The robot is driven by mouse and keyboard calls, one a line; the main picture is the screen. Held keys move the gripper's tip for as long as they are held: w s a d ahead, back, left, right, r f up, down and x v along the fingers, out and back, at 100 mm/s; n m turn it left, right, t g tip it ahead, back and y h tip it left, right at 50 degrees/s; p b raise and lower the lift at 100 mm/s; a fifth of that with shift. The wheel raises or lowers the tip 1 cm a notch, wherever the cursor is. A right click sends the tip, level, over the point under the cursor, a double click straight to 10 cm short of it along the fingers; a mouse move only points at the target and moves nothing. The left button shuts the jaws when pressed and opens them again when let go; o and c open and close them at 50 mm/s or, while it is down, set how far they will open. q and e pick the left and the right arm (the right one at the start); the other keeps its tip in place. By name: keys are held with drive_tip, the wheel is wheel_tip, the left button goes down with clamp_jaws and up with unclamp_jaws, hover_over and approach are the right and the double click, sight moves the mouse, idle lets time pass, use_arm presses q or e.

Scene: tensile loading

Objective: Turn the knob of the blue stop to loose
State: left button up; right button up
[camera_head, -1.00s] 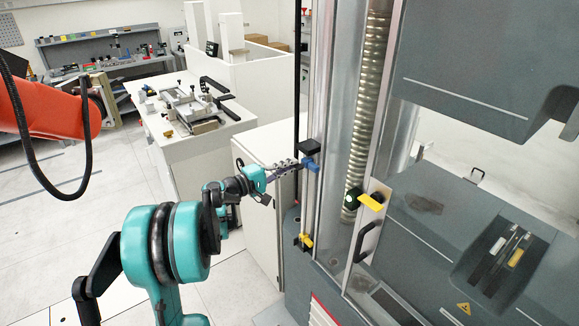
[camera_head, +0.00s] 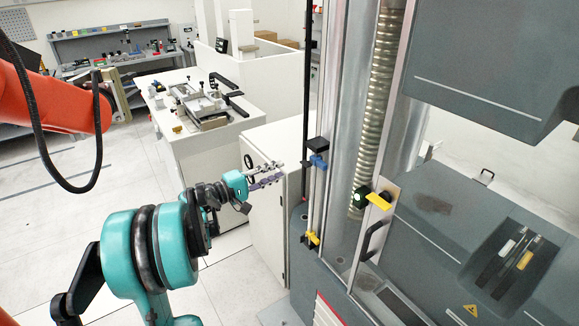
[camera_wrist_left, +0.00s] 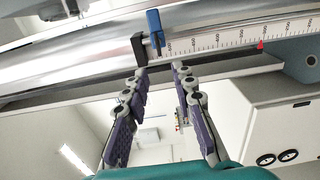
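The blue stop's knob (camera_head: 318,161) sits on the upright rod at the left side of the testing machine, just below a black block (camera_head: 317,146). In the left wrist view the blue knob (camera_wrist_left: 154,22) stands across the scale bar, beside the black block (camera_wrist_left: 139,49). My left gripper (camera_head: 281,172) is left of the knob, with a gap between its fingertips and the knob. In the left wrist view the fingers (camera_wrist_left: 158,74) are apart with nothing between them, and the knob lies beyond the tips. My right gripper is out of view.
A yellow stop (camera_head: 312,239) is lower on the same rod. A yellow handle (camera_head: 378,201) juts from the machine to the right. A white cabinet (camera_head: 270,215) stands behind my left gripper. A white scale (camera_wrist_left: 215,41) with a red marker runs along the bar.

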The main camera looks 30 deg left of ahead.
use_arm(q)
drive_tip(key=v, duration=0.3)
drive_tip(key=shift+s+a, duration=0.15)
drive_tip(key=shift+s, duration=0.1)
drive_tip(key=s+d+f+m+g+b, duration=0.1)
drive_tip(key=d+f+m+g+b, duration=0.1)
drive_tip(key=d+f, duration=0.35)
drive_tip(key=s+d+f+m+g+y+b, duration=0.1)
drive_tip(key=d+f+m+g, duration=0.15)
drive_tip(key=d, duration=0.65)
drive_tip(key=s+d+f+m+g+b, duration=0.1)
drive_tip(key=d+f+g+b, duration=0.15)
drive_tip(key=d, duration=0.55)
drive_tip(key=s+d+f+m+g+y+b, duration=0.1)
drive_tip(key=s+d+f+m+y+b, duration=0.1)
drive_tip(key=s, duration=0.5)
drive_tip(key=s+d+f+m+g+y+b, duration=0.1)
drive_tip(key=s+d+f+m+y+b, duration=0.1)
drive_tip(key=s+f+m, duration=0.4)
wheel_tip(320, 180, down, 3)
drive_tip(key=shift+s+d+y, duration=0.8)
drive_tip(key=shift+d+y, duration=0.05)
drive_tip(key=shift+y, duration=0.05)
